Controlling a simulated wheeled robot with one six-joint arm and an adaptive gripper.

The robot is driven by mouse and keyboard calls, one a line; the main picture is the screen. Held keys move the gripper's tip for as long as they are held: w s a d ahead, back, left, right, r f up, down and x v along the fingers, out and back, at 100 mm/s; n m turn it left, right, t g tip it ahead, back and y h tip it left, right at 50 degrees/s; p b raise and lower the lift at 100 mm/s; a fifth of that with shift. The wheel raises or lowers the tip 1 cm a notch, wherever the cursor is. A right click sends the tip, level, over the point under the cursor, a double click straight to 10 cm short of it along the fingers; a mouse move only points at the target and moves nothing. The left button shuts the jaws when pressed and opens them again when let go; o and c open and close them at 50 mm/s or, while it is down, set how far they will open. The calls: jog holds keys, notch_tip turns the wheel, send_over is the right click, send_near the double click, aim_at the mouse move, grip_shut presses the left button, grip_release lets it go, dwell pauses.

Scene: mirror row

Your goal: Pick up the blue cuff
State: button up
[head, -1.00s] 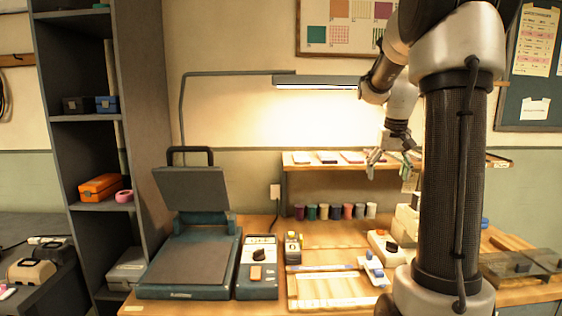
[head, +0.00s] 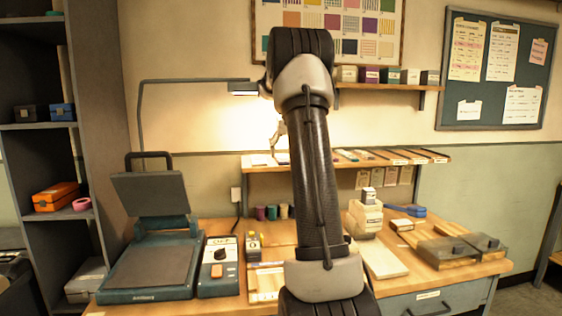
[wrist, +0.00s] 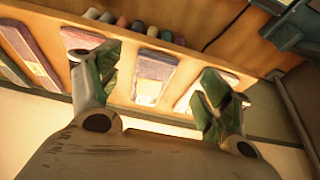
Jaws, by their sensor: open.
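I cannot make out a blue cuff for certain. A flat blue thing (head: 405,210) lies at the right of the bench, behind a small pale block; its exact shape is too small to tell. My gripper (wrist: 160,88) is open, with its two green-tipped fingers apart and nothing held between them. In the head view the gripper (head: 278,138) shows small, left of my arm, in front of the lit wall above the bench shelf. It is well left of the blue thing and higher in the picture. My arm hides the middle of the bench.
A heat press (head: 155,265) with raised lid stands at the left of the bench, beside a control box (head: 218,267). A raised shelf (head: 350,163) holds flat packets. A pink ring (head: 82,203) and an orange box (head: 56,196) sit in the left rack.

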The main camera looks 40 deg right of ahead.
jog(key=x, duration=0.4)
jog(key=shift+s+d, duration=0.1)
jog(key=shift+s, duration=0.1)
jog(key=c, duration=1.1)
jog(key=shift+r, duration=0.2)
